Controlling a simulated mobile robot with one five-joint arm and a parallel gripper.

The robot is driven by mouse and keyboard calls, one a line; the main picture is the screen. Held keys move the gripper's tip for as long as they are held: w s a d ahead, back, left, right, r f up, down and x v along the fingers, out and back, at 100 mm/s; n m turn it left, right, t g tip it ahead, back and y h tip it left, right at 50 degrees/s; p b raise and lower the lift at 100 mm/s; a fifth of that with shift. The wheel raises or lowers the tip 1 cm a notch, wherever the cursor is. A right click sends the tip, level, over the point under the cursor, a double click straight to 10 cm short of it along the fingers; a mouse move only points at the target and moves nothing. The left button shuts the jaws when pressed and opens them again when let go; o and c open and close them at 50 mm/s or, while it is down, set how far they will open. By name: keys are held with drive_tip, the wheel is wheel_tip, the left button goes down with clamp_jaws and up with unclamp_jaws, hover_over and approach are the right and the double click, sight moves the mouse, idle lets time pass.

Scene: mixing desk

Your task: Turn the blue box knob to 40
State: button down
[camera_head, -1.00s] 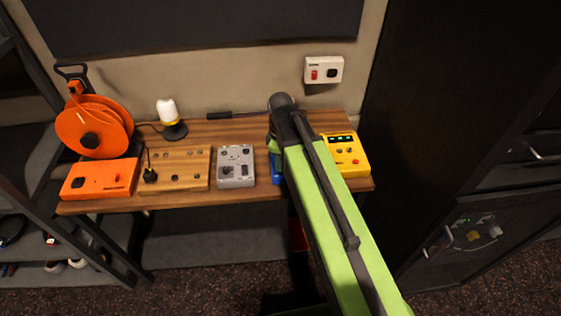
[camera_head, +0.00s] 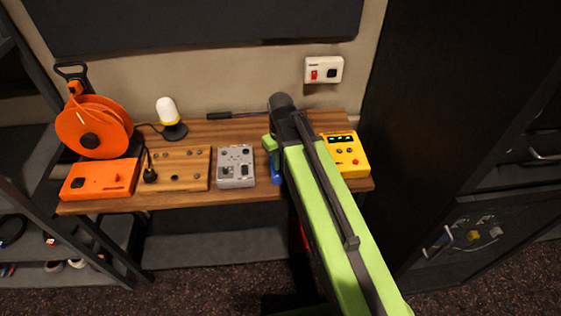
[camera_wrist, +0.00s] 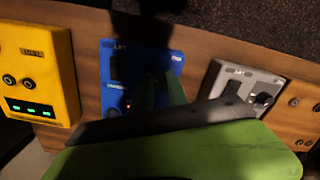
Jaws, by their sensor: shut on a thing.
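The blue box (camera_head: 276,174) is on the wooden desk, mostly hidden behind my green arm in the head view. In the wrist view its blue face (camera_wrist: 113,98) shows, partly in dark shadow. My gripper (camera_wrist: 160,92) reaches over the middle of this face, and its green finger is at the box. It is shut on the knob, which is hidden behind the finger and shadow. The knob's pointer and scale numbers cannot be read. In the head view a green part of my gripper (camera_head: 268,143) shows just left of the arm.
A yellow box (camera_head: 347,152) with green lights stands right of the blue box, and a grey box (camera_head: 236,167) stands left. Further left are a wooden panel (camera_head: 175,168), an orange box (camera_head: 99,179), a cable reel (camera_head: 93,128) and a lamp (camera_head: 169,115).

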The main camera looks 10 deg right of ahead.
drive_tip(key=shift+s+m, duration=0.1)
drive_tip(key=shift+m, duration=0.2)
drive_tip(key=c, duration=1.3)
unclamp_jaws()
drive_tip(key=shift+r, duration=0.1)
wheel_tip(320, 180, up, 17)
drive_tip(key=p, duration=1.7)
